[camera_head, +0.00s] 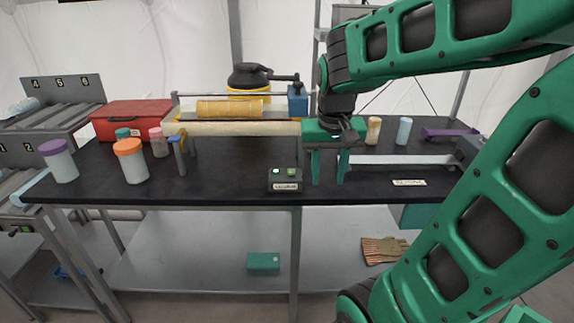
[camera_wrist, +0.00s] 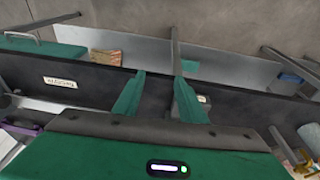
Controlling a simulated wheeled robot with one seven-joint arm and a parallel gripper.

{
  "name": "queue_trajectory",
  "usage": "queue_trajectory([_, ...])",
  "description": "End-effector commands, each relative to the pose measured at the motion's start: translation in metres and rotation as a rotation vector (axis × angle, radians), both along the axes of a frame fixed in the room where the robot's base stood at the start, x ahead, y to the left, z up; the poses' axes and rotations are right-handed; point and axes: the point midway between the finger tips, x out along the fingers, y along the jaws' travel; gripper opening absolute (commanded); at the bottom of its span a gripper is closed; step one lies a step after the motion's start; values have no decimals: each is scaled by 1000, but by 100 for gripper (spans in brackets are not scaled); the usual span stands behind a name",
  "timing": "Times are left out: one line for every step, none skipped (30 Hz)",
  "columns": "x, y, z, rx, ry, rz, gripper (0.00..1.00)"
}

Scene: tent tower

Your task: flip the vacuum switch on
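The vacuum switch appears to be the small dark box (camera_head: 285,180) at the table's front edge in the head view. It has a pale button, a green button and a white label too small to read surely. My gripper (camera_head: 328,182) points down just right of the box, its two green fingers apart with nothing between them. In the wrist view my gripper (camera_wrist: 158,112) is also open over the black tabletop near its front edge. A bit of white label (camera_wrist: 203,99) shows beside the right finger there; the rest of the box is mostly hidden.
A black table (camera_head: 230,185) holds orange-lidded (camera_head: 131,161) and purple-lidded (camera_head: 59,161) jars, a red case (camera_head: 146,118) and a rail frame with a pale roller (camera_head: 240,129). A white label (camera_head: 409,182) lies at right. The front strip left of the box is clear.

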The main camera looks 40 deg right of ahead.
Motion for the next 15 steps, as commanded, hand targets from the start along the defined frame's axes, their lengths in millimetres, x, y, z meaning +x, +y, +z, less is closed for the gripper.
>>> queue_trajectory([29,-1,9,-22,-33,1,38])
queue_trajectory([45,0,14,-33,-55,1,38])
queue_trajectory([65,1,20,-44,-81,0,38])
queue_trajectory([78,3,24,-52,-100,1,38])
queue_trajectory([90,4,28,-57,-118,-1,38])
queue_trajectory([104,6,32,-62,-137,1,38])
queue_trajectory([112,8,35,-65,-150,0,38])
queue_trajectory([118,9,36,-66,-159,0,38])
queue_trajectory([126,10,38,-68,-170,1,38])
queue_trajectory([129,11,38,-70,-175,1,38])
queue_trajectory([132,11,37,-70,-179,1,38])
queue_trajectory([134,11,35,-70,-180,0,38])
queue_trajectory([135,11,33,-69,-180,0,38])
queue_trajectory([136,10,30,-69,-180,0,38])
queue_trajectory([138,9,25,-70,-179,1,38])
